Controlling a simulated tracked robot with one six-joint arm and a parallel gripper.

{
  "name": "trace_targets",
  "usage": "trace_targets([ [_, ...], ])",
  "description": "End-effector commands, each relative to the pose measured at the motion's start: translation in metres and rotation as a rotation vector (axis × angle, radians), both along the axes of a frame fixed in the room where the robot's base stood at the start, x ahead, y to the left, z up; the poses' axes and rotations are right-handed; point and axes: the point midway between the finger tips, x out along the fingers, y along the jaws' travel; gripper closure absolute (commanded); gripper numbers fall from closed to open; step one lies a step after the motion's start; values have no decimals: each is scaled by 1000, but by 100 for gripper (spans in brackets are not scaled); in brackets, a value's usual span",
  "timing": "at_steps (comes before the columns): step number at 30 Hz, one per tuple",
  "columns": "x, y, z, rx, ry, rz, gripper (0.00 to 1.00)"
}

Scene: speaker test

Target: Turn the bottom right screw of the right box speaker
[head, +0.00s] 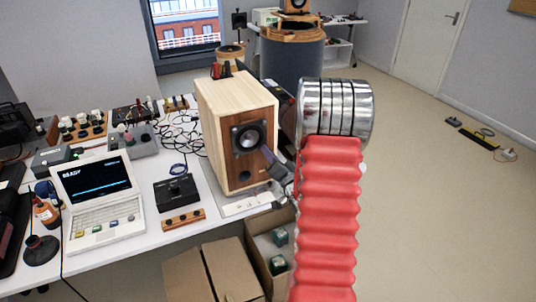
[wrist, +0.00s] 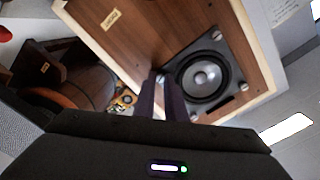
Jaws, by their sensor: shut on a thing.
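The wooden box speaker (head: 215,110) stands upright on the right end of the white table, its brown front panel facing right. A round black driver (head: 248,136) sits on that panel; it also shows large in the wrist view (wrist: 203,78), on a square dark plate with screws at the corners. My gripper (head: 268,155) reaches in from the right to the plate's lower right corner. In the wrist view my gripper's fingertips (wrist: 160,82) are shut at the plate's left corner, on the bottom right screw. The fingers mostly hide this screw.
Left of the speaker are a black box (head: 177,192), a laptop-like device (head: 97,190) and tangled cables (head: 183,130). An open cardboard box (head: 232,270) stands below the table edge. The floor at right is mostly clear.

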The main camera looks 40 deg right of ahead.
Motion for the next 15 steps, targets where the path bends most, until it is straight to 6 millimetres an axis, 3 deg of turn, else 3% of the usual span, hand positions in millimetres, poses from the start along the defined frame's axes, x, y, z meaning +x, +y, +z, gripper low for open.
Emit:
trace_targets([
  [15, -1, 2, -6, 95, -13, 0, 100],
])
